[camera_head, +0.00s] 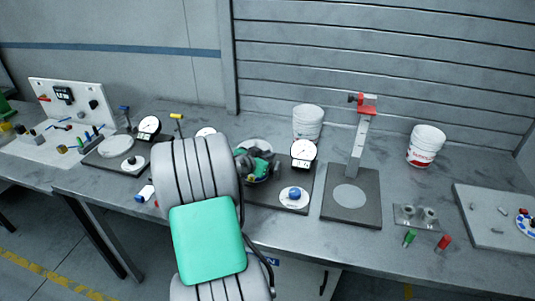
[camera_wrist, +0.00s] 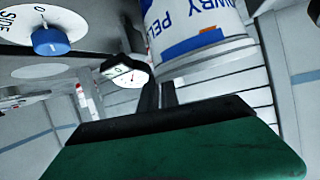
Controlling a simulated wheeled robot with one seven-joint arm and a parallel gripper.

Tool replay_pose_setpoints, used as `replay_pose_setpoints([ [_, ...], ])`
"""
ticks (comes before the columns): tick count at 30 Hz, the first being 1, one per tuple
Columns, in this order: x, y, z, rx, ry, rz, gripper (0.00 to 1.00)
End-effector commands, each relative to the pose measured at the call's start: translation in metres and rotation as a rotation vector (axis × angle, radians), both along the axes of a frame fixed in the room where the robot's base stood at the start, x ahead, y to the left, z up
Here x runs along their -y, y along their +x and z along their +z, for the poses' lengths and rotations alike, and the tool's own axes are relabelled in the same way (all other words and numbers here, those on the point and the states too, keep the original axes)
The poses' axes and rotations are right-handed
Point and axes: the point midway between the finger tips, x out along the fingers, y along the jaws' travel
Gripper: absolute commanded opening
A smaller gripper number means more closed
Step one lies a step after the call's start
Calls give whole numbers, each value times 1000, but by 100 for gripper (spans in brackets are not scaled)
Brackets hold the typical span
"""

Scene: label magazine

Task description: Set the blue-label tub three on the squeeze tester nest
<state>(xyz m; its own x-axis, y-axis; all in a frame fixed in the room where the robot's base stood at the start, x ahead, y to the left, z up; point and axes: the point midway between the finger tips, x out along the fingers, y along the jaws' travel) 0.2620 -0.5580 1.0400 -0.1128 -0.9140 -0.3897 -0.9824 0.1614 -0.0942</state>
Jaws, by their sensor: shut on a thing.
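The blue-label tub (camera_wrist: 195,65) shows large in the wrist view, white with blue lettering, cut off by the top edge. My gripper (camera_head: 263,166) is shut on it, though the contact is not clear. The gripper is over the left part of a dial tester, beside its gauge (camera_head: 303,152). In the head view my arm and gripper hide much of this spot, and no blue label shows. A press-like stand with a red head (camera_head: 367,103) has a pale round pad (camera_head: 350,196) on a dark base. I cannot tell which device is the squeeze tester.
A white tub (camera_head: 308,119) is at the back, its label not visible. A red-label tub (camera_head: 425,146) stands at the right. A blue knob (camera_head: 294,192), a green cylinder (camera_head: 409,237) and a red one (camera_head: 443,242) are near the front. The round pad is clear.

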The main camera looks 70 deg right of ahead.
Motion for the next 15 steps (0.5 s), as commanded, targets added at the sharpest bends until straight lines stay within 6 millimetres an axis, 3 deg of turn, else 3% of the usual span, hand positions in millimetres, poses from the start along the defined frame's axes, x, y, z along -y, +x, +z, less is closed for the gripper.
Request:
replay_pose_setpoints([
  [9,0,0,0,0,0,0,29],
  [15,0,0,0,0,0,0,29],
])
